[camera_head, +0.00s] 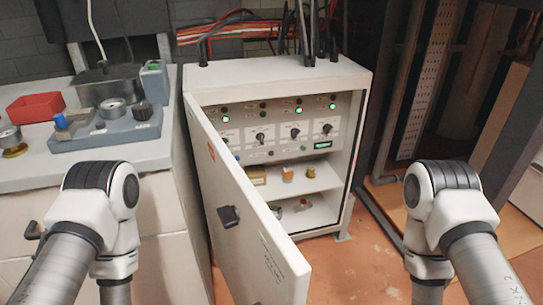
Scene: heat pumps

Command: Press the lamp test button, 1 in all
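The control panel (278,128) is inside a white metal cabinet (270,75) whose door (235,195) stands open toward me. The panel has rows of small dark and green-lit lamps, several rotary knobs and a small green display (323,145). A row of small dark buttons or caps (270,153) lies below the knobs. The labels are too small to read, so I cannot tell which one is the lamp test button. My two arms show at the lower left and lower right. Both grippers are out of view.
A grey bench (170,125) at left holds a red tray (35,107) and a blue-grey device (105,128). Small parts lie on the cabinet's lower shelves (290,180). The open door stands between my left arm and the cabinet interior. Floor right of the door is clear.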

